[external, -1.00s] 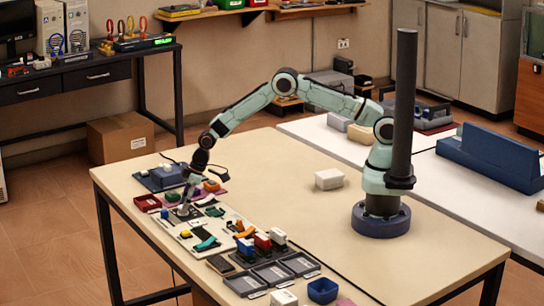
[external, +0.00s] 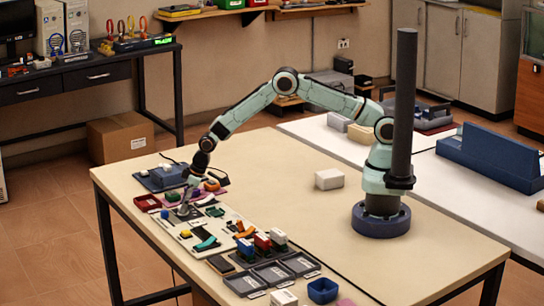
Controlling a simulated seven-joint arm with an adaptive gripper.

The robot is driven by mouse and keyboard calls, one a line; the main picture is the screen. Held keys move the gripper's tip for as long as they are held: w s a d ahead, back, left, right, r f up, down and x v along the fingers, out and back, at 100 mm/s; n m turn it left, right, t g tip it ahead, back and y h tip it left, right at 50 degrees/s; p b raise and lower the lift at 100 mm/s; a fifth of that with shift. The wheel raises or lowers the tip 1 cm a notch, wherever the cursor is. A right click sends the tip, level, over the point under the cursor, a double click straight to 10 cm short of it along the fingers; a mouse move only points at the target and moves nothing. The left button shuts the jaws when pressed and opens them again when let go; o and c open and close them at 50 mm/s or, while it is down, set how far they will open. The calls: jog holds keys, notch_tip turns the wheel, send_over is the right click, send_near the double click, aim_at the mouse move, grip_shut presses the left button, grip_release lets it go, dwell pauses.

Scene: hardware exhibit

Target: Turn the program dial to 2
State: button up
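A white panel (external: 222,241) lies near the front left edge of the table and carries several small coloured parts. My gripper (external: 184,211) points down over the far left part of this panel, at or just above its surface. The fingers are too small and dark to tell whether they are open or shut. I cannot make out the program dial or its numbers. It may be hidden at the fingertips, but I cannot tell. A blue part (external: 164,214) sits just left of the fingertips, and a green part (external: 214,211) lies to their right.
A dark red tray (external: 147,203) and a blue-grey device (external: 162,178) stand near the gripper. Coloured blocks (external: 262,241), grey trays (external: 272,276) and a blue bin (external: 322,291) are further right along the panel. A white box (external: 329,179) stands mid-table, with clear surface around it.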

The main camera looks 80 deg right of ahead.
jog(key=shift+o, duration=0.8)
jog(key=v, duration=1.2)
notch_tip(320, 180, up, 14)
jog(key=s+t, duration=0.1)
jog(key=t, duration=0.2)
jog(key=s+d+r, duration=0.1)
jog(key=s+r, duration=0.5)
jog(key=s, duration=0.3)
jog(key=s+f+m+g, duration=0.1)
jog(key=s+f+g, duration=0.2)
jog(key=s, duration=1.1)
jog(key=s+d+f+g, duration=0.1)
jog(key=s+f+g, duration=0.3)
jog(key=s, duration=0.9)
jog(key=shift+s+d+f+m+g, duration=0.2)
jog(key=shift+s+f+m+g, duration=0.15)
jog(key=shift+f, duration=0.3)
